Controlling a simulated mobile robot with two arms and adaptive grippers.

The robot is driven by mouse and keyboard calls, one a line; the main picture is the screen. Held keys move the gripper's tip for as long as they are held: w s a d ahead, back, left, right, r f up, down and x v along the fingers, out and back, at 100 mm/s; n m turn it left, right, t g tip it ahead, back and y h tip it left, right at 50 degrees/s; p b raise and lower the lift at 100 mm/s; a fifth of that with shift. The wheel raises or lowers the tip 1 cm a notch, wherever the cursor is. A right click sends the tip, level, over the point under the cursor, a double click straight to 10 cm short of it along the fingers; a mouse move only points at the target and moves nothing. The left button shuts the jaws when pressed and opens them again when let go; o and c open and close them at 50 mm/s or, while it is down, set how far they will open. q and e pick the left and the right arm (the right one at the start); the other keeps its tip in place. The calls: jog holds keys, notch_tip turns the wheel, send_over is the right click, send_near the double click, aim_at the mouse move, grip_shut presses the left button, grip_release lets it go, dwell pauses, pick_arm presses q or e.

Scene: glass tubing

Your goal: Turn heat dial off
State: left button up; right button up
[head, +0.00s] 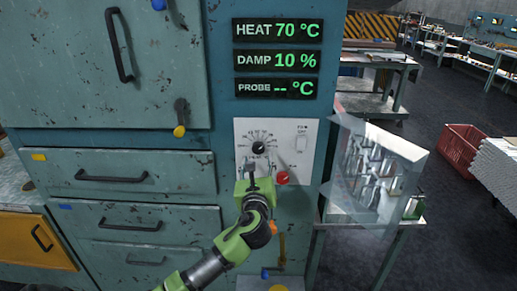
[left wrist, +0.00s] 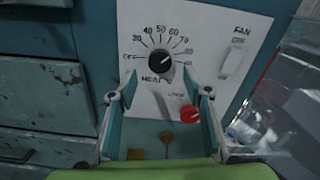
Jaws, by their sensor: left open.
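The heat dial (head: 259,148) is a round black knob with a white pointer on a white panel (head: 305,165). It also shows in the left wrist view (left wrist: 159,64), ringed by marks from OFF at the left through 30 to 70 and beyond. Its pointer appears turned to the right, away from OFF. The heat display (head: 277,30) reads 70 °C. My left gripper (head: 252,181) is open and empty just below the dial in the head view. In the left wrist view its fingers (left wrist: 160,95) stand apart, with the dial beyond and between them.
A red knob (left wrist: 190,113) sits at the dial's lower right, close to a finger in the wrist view. A white fan switch (left wrist: 236,58) is right of the dial. A clear box of glassware (head: 375,170) stands right of the cabinet. Drawers (head: 130,173) line the left.

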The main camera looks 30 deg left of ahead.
aim_at(258, 149)
pick_arm(q)
jog(key=p+x, duration=0.1)
jog(key=x, duration=0.4)
jog(key=shift+w+a, duration=0.2)
jog(key=shift+w, duration=0.1)
jog(key=c, duration=1.1)
